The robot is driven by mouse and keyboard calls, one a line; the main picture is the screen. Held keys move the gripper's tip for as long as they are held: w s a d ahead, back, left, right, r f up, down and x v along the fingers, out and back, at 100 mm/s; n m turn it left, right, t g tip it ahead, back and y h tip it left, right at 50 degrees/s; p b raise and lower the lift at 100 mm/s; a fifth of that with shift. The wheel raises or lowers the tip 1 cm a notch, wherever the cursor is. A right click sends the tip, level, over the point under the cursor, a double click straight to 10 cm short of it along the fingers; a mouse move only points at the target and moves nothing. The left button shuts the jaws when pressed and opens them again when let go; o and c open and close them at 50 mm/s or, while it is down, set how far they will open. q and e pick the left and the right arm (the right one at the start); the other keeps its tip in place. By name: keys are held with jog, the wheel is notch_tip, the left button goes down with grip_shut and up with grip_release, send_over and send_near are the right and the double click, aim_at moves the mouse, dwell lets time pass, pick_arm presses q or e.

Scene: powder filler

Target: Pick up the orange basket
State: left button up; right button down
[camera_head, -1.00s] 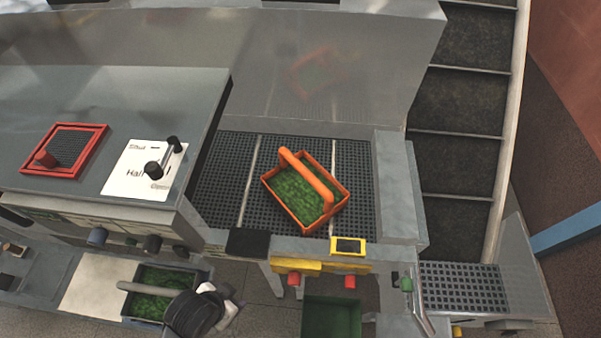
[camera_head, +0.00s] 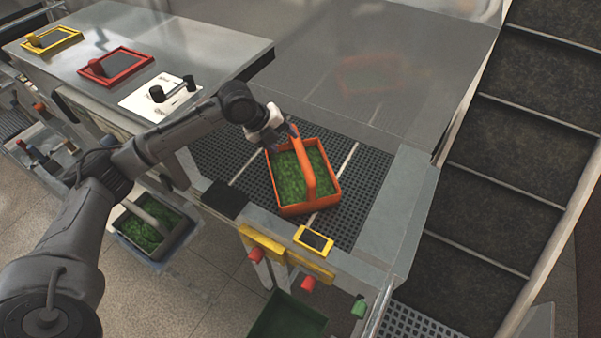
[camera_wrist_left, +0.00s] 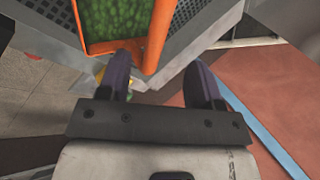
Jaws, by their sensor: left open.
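The orange basket (camera_head: 290,210) holds green contents and sits on the dark grated surface in the head view. Its arched handle (camera_head: 304,162) stands up over the middle. My left gripper (camera_head: 287,133) is at the far end of the handle, close to its top. In the left wrist view, my left gripper (camera_wrist_left: 160,68) has its two dark fingers apart. An orange bar of the basket (camera_wrist_left: 158,38) shows between and beyond the fingertips, with green contents to its left. I cannot tell whether the fingers touch it. My right gripper is not in view.
A grey machine top (camera_head: 180,50) with red and yellow frames stands left of the grate (camera_head: 228,158). A shiny wall rises behind. A stepped dark conveyor (camera_head: 500,150) runs along the right.

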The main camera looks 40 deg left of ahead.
aim_at(299, 150)
pick_arm(q)
jog(key=shift+m, duration=0.3)
jog(key=w+f, duration=0.1)
jog(key=w+f+p, duration=0.1)
jog(key=f, duration=0.1)
jog(key=w+f, duration=0.1)
jog(key=shift+w+d+f, duration=0.3)
jog(key=shift+w+f, duration=0.05)
jog(key=shift+x, duration=0.75)
jog(key=p+x, duration=0.2)
jog(key=x, duration=0.2)
jog(key=shift+d+f, duration=0.15)
jog(key=shift+f, duration=0.1)
jog(key=shift+w+f, duration=0.1)
jog(key=shift+f, duration=0.25)
jog(key=shift+c, duration=0.4)
jog(key=c, duration=0.6)
grip_shut()
